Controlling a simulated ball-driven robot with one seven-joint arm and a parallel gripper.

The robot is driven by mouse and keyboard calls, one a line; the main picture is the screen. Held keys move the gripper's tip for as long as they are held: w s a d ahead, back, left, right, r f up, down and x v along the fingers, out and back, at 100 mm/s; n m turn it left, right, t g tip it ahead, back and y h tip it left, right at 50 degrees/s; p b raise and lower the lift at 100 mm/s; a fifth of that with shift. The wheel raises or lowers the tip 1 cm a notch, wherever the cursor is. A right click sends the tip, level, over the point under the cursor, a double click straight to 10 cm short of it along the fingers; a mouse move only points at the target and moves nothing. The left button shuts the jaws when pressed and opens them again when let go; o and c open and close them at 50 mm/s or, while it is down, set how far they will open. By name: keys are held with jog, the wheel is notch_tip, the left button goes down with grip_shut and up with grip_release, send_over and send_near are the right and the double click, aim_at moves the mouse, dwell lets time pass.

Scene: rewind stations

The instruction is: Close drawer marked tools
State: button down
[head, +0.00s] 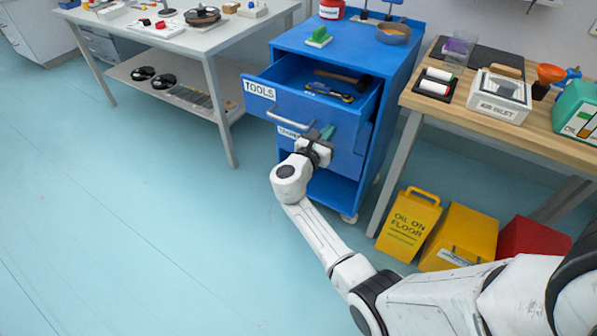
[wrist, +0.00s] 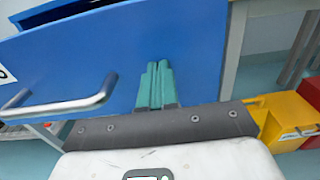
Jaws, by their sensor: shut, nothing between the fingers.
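The drawer marked TOOLS (head: 259,90) is pulled out of the blue cabinet (head: 395,72). A hammer and other tools lie inside it. Its grey bar handle (head: 290,121) runs along the front. My gripper (head: 326,132) is at the right part of the drawer front, right of the handle. In the wrist view its green fingers (wrist: 155,84) are together and empty, pointing at the blue drawer front (wrist: 185,40). The handle (wrist: 75,105) is to their left. I cannot tell whether the fingertips touch the front. A lower label is partly hidden by the handle and gripper.
A wooden bench (head: 460,108) with an AIR INLET box (head: 499,95) stands right of the cabinet. A yellow OIL ON FLOOR sign (head: 408,224) and yellow and red bins stand below it. A grey table (head: 215,45) is at the left. The floor at left is clear.

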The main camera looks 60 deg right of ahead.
jog(key=d+b, duration=0.2)
jog(key=d, duration=0.3)
jog(key=d+b, duration=0.2)
jog(key=d, duration=0.3)
jog(key=d+b, duration=0.2)
jog(key=d, duration=0.4)
jog(key=shift+w+f+b, duration=0.1)
jog(key=shift+w+b, duration=0.15)
jog(key=shift+b, duration=0.15)
jog(key=shift+d, duration=0.25)
jog(key=shift+w, duration=0.1)
jog(key=shift+d+r, duration=0.1)
jog(key=shift+r, duration=0.2)
